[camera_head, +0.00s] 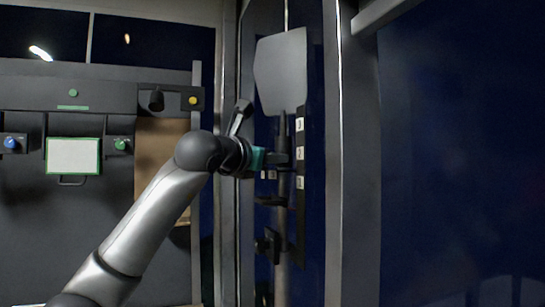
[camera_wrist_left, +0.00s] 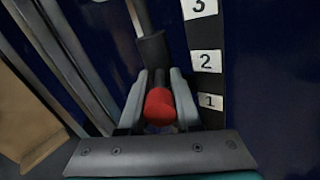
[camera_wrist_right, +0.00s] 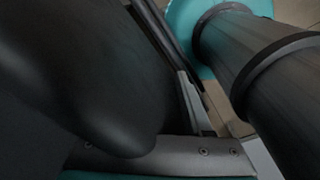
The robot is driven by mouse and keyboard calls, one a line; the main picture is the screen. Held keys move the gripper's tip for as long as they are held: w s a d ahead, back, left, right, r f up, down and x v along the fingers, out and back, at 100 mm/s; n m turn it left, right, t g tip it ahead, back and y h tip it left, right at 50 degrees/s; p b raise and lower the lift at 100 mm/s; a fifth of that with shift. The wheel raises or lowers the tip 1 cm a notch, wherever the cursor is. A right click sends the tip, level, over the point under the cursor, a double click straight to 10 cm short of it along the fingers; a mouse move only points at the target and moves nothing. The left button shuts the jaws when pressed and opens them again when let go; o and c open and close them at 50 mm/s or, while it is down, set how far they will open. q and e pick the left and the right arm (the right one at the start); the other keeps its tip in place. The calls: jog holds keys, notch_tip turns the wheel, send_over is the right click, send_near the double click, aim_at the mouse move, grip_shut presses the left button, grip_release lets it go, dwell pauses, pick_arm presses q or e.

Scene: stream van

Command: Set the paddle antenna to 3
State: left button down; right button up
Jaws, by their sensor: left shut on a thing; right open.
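The paddle antenna (camera_head: 281,72) is a flat grey plate on an upright dark mast in the head view. Beside the mast runs a dark strip with white labels, 3 (camera_head: 299,124) at the top, then 2 (camera_head: 299,153), then 1 (camera_head: 299,183). My left gripper (camera_head: 283,158) is at the mast, below the paddle. In the left wrist view its fingers are shut on a red knob (camera_wrist_left: 160,106), which appears beside label 1 in that slanted view. My right gripper (camera_wrist_right: 188,85) shows partly in the right wrist view, open; a dark shape hides much of it.
A metal post (camera_head: 350,190) stands right of the mast, and a dark blue wall lies beyond it. A lower clamp (camera_head: 268,245) sits on the mast. At left is a grey panel with a blue knob (camera_head: 11,143), a green knob (camera_head: 121,144) and a white screen (camera_head: 73,156).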

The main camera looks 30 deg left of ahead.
pick_arm(q)
jog(key=c, duration=0.6)
grip_release()
jog(key=shift+s+b, duration=0.3)
jog(key=shift+s, duration=0.2)
jog(key=s+b, duration=0.4)
jog(key=s, duration=1)
jog(key=shift+d, duration=0.2)
